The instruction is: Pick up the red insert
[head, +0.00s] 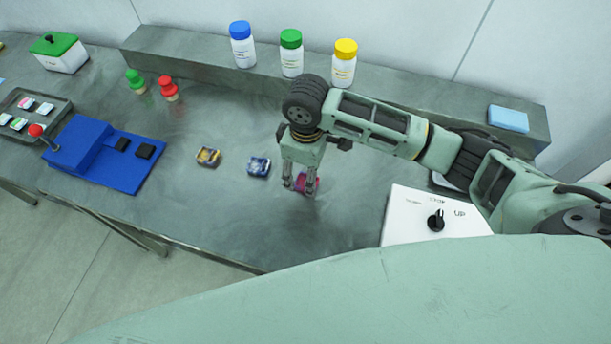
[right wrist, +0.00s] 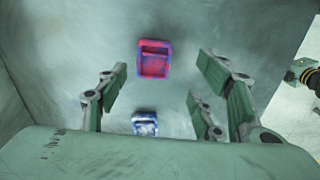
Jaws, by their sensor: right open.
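The red insert (right wrist: 154,59) is a small red tray-like piece with a blue-purple rim, lying on the metal table. In the right wrist view it sits ahead of and between my open fingers, touching neither. In the head view the insert (head: 311,184) shows only partly, with my right gripper (head: 300,188) over it and hiding the rest. My right gripper is open and empty, pointing down; it also shows in the right wrist view (right wrist: 164,95).
A blue insert (head: 259,166) and a yellow one (head: 208,156) lie left of my right gripper. A white box with a black knob (head: 436,220) is at right. Bottles (head: 291,54) stand on the back ledge. A blue fixture (head: 100,155) is at left. The front table middle is clear.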

